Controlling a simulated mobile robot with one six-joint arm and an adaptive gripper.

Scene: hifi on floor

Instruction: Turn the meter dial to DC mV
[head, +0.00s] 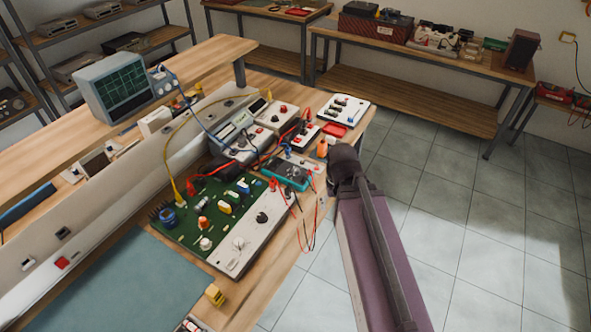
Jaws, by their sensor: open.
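The meter (287,172) is a small teal-edged handheld unit. It lies on the wooden bench, just beyond the green circuit board, with red and black leads around it. Its dial is too small to read, so I cannot tell its setting. My arm (376,245) rises from the bottom right, and its dark joint (345,165) is just right of the meter in the picture. I cannot make out my gripper's fingers; they are out of sight beyond the arm.
The green circuit board (207,211) with its pale control panel (262,228) lies nearer than the meter. Bench instruments (240,140) and loose leads crowd its far side. An oscilloscope (117,84) stands on the raised shelf. Tiled floor (465,215) is open to the right.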

